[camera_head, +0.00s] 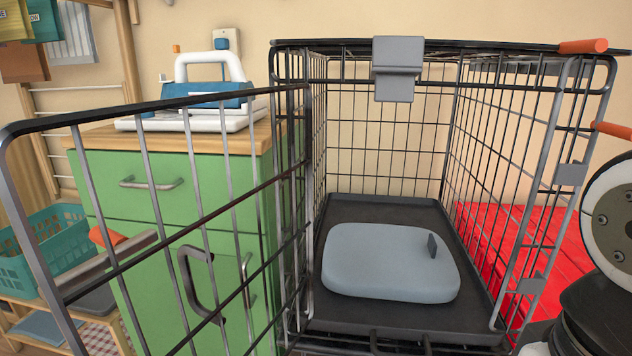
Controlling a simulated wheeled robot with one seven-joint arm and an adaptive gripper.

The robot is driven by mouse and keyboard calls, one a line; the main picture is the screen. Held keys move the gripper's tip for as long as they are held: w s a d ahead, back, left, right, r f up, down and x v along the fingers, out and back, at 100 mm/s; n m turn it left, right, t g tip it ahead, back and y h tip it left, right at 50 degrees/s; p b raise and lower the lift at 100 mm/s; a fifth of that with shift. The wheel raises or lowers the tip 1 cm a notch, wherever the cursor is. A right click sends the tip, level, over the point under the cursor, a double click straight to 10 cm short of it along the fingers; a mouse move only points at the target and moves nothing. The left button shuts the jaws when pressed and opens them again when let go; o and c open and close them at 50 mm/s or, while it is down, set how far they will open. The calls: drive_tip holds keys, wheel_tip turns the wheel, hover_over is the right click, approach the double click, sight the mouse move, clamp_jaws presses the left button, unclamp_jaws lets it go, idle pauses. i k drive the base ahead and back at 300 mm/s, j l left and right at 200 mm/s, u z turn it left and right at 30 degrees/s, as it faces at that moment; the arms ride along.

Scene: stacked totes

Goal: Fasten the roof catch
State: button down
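A black wire crate (383,84) stands in the middle and right of the view. Its dark roof (490,46) lies across the top and is seen almost edge-on. A grey catch plate (397,68) hangs at the middle of the roof's front edge, overlapping the front top bar. I cannot tell whether it is hooked onto the bar. The crate's wire door (135,117) is swung open to the left, with an orange-tipped bolt (107,238) and a dark handle on it. My gripper is out of view; only part of my arm shows at the right edge.
A grey-blue cushion (380,262) with a small dark tab lies on the crate's tray. Orange-tipped rods (583,46) stick out at upper right. A green cabinet (150,205) carrying a white and blue machine (205,95) stands behind the door. A teal basket (50,245) is at left.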

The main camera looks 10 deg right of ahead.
sight(397, 61)
drive_tip(key=k, duration=1)
